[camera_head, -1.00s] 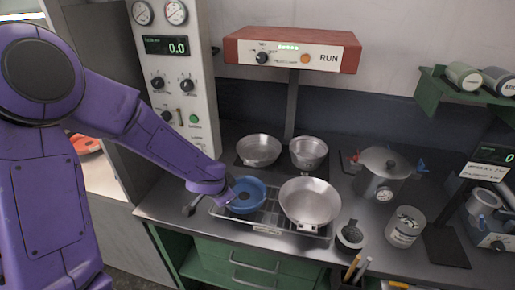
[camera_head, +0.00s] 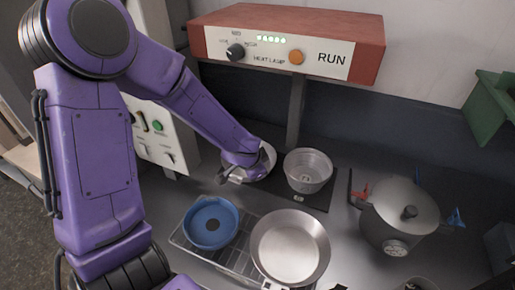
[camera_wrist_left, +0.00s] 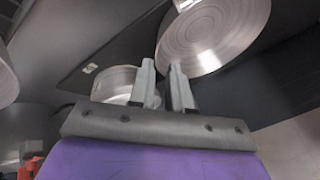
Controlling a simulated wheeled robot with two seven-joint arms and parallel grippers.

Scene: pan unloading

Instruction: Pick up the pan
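A shallow metal pan (camera_head: 266,160) sits at the back under the heat lamp, partly hidden by my left gripper. My left gripper (camera_head: 226,178) is at its front left side. In the left wrist view the two fingers (camera_wrist_left: 164,82) stand apart with nothing seen between them, and the round metal pan (camera_wrist_left: 212,38) lies just beyond their tips. A blue pan (camera_head: 211,222) and a larger metal pan (camera_head: 290,247) rest on a wire rack (camera_head: 239,262) in front. My right gripper is not in view.
A deeper metal pot (camera_head: 307,170) stands on the dark plate (camera_head: 318,200) right of the back pan. The red heat lamp box (camera_head: 287,45) hangs above on a post (camera_head: 295,115). A lidded pot (camera_head: 398,217) stands at the right. Bare counter lies between the rack and the back pan.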

